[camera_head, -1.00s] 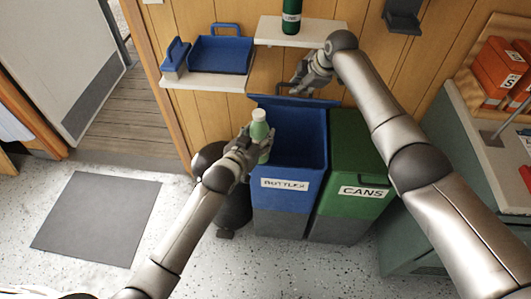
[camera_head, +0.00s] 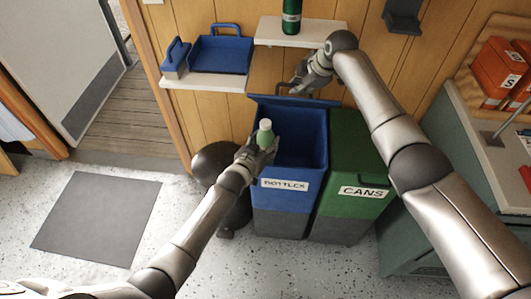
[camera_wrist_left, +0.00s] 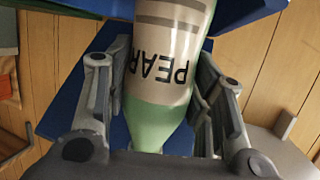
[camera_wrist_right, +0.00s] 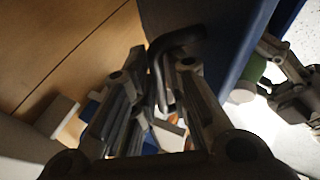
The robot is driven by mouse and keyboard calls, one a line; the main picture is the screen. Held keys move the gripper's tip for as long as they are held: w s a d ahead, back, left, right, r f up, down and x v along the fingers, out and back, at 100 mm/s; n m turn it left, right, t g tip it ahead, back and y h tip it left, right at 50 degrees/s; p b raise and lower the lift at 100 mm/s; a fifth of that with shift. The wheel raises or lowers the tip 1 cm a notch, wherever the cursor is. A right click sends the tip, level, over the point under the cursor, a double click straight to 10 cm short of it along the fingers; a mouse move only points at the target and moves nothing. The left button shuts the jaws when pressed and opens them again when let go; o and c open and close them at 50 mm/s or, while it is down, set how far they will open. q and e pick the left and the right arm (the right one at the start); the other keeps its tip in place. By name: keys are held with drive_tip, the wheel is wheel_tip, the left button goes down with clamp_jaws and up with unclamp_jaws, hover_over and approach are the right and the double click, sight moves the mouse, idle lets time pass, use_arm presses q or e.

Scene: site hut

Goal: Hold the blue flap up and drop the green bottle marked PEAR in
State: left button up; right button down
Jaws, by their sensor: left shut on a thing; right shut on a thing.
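The blue bin (camera_head: 300,145) labelled BOTTLES stands against the wooden wall with its blue flap (camera_head: 292,101) raised at the back. My right gripper (camera_head: 290,88) is shut on the dark handle (camera_wrist_right: 172,45) of the flap, which also shows in the right wrist view. My left gripper (camera_head: 262,147) is shut on the pale green bottle (camera_head: 265,134) with a white cap, at the left side of the bin's opening. In the left wrist view the bottle (camera_wrist_left: 167,70) shows its PEAR label between the fingers. Whether it is past the rim is unclear.
A green bin (camera_head: 356,165) labelled CANS stands right of the blue one. A dark rounded bin (camera_head: 217,163) is on the left. A dark green bottle (camera_head: 291,15) stands on the shelf (camera_head: 272,32) above. A blue tray (camera_head: 220,55) sits on the left shelf.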

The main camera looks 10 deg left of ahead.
drive_tip(key=shift+d+f, duration=0.1)
use_arm(q)
drive_tip(key=o, duration=1)
drive_tip(key=s+a, duration=0.3)
drive_tip(key=s+a+r, duration=0.1)
drive_tip(key=s+a, duration=0.2)
drive_tip(key=s+a+r, duration=0.1)
drive_tip(key=s+a, duration=0.3)
idle(0.5)
drive_tip(key=shift+d+r, duration=0.1)
